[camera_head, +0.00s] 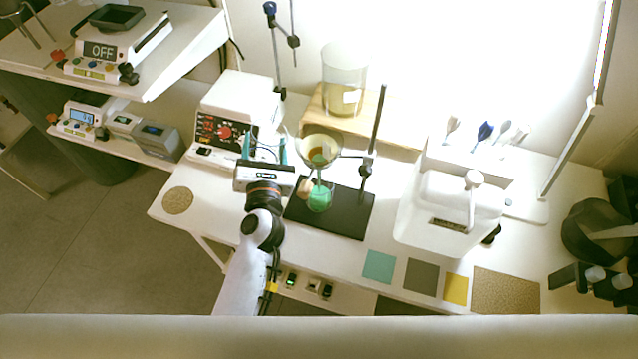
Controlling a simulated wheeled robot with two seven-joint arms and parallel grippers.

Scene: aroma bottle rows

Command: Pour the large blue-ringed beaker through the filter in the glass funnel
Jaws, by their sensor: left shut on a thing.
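My left gripper (264,150) is shut on a clear glass vessel (267,146), which seems to be the large beaker. It is held just left of the funnel; its blue ring and any liquid in it cannot be made out. The glass funnel (319,145) sits on a stand, with brownish filter material inside and green showing toward its stem. Below it, a small round glass vessel (319,200) with green liquid stands on the black stand base (345,215). My right gripper does not show.
A white instrument with a red knob (225,130) stands behind my left gripper. A large glass jar (344,80) rests on a wooden board. A white box (450,210) stands to the right. Coloured mats (378,266) lie along the front edge.

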